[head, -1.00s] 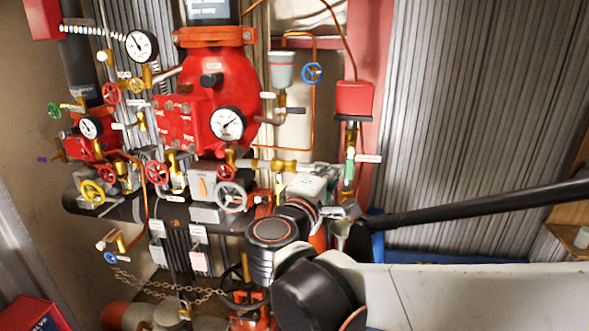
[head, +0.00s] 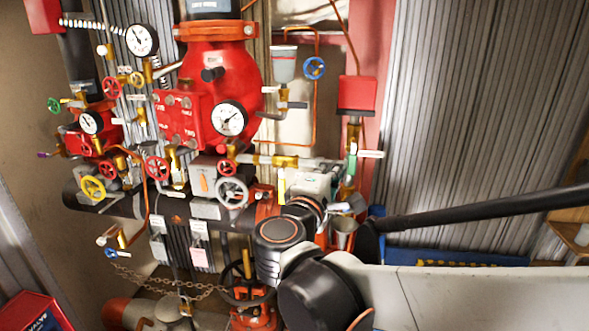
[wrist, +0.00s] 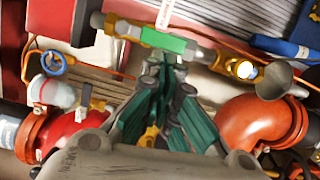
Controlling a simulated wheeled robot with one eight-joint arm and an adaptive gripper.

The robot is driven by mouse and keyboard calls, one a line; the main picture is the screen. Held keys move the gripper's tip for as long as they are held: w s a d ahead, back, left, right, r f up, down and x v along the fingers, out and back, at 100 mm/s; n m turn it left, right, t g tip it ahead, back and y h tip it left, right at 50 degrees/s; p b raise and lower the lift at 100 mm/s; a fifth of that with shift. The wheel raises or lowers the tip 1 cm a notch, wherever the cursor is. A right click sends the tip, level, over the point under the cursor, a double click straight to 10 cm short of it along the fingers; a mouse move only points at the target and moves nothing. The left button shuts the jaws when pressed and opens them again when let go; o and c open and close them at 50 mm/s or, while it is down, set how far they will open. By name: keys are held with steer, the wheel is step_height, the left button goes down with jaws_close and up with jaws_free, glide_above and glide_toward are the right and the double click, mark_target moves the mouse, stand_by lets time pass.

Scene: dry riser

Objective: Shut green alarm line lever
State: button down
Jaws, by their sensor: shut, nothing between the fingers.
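The green alarm line valve (head: 352,166) sits on a brass vertical pipe right of the red riser valve. Its pale lever handle (head: 370,154) sticks out to the right, across the pipe. In the wrist view the green valve body (wrist: 176,42) lies across the top centre, and the pale handle (wrist: 165,14) points up, across the pipe. My gripper (wrist: 166,64) is shut and empty, with its dark green fingers pointing at the green body. The tips are at or just short of it; I cannot tell whether they touch. In the head view my wrist hides most of the fingers.
A metal funnel (wrist: 274,80) stands beside the pipe, close to the fingers. A blue handwheel (head: 315,68) and a red box (head: 357,94) are above. Gauges, brass valves and the red riser valve (head: 225,75) crowd the left. Corrugated wall (head: 480,130) fills the right.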

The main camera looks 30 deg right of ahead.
steer(key=shift+s+d+f+n, duration=0.15)
steer(key=shift+f+n, duration=0.05)
steer(key=shift+n, duration=0.2)
steer(key=s+d+n+t, duration=0.2)
steer(key=d+n, duration=0.1)
steer(key=n, duration=0.6)
steer(key=s+d+r+n+t+y, duration=0.1)
steer(key=s+d+n+t, duration=0.1)
steer(key=n, duration=0.6)
steer(key=shift+s+d+n+t+b, duration=0.4)
steer(key=shift+d+t, duration=0.1)
steer(key=shift+d, duration=0.25)
steer(key=shift+d+r, duration=0.1)
steer(key=shift+r, duration=0.05)
